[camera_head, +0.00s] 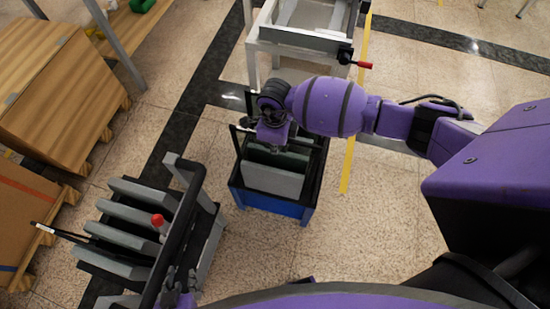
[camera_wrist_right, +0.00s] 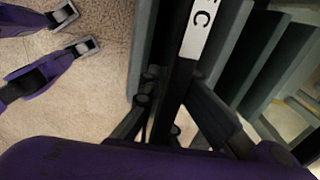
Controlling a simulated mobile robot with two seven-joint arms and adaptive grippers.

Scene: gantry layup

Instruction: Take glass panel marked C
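In the right wrist view a white label with the letter C (camera_wrist_right: 197,30) sits on a dark upright strip (camera_wrist_right: 180,75), apparently a panel edge. My right gripper (camera_wrist_right: 171,85) has its fingers on either side of this strip, close to it; whether they press on it is unclear. In the head view the right gripper (camera_head: 272,140) points down over a blue rack (camera_head: 270,202) of upright panels, and my arm hides part of them. A light grey panel (camera_head: 271,181) stands at the rack's near side. My left gripper (camera_head: 178,290) is low at the left, by a black rail; its fingers are unclear.
A cart with several grey slabs (camera_head: 128,213) and a black rail (camera_head: 178,235) stands left of the rack. A white metal frame (camera_head: 300,40) with a red-tipped handle (camera_head: 364,65) is behind it. Wooden crates (camera_head: 50,90) line the left. Floor to the right is clear.

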